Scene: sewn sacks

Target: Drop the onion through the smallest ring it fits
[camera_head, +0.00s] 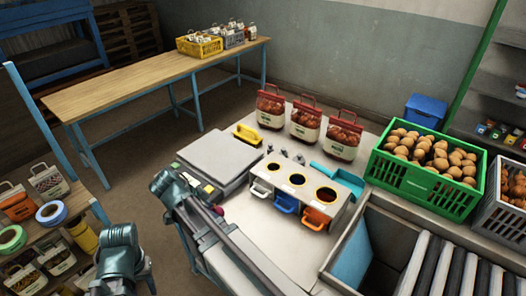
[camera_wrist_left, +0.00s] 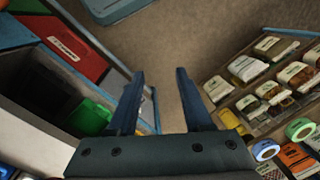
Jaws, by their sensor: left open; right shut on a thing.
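My right gripper (camera_head: 214,207) is left of this box, near the front of the scale, partly hidden by my own arm. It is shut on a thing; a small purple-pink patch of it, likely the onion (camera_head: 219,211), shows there. Its full shape and size are hidden. My left gripper (camera_wrist_left: 160,78) is open and empty in the left wrist view, with floor beyond its fingers.
A flat scale (camera_head: 216,155) stands left of the ring box, and a blue tray (camera_head: 348,180) right of it. Several red-topped bags (camera_head: 306,121) line the back edge. A green crate of onions (camera_head: 408,178) stands at right. Free tabletop lies in front of the box.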

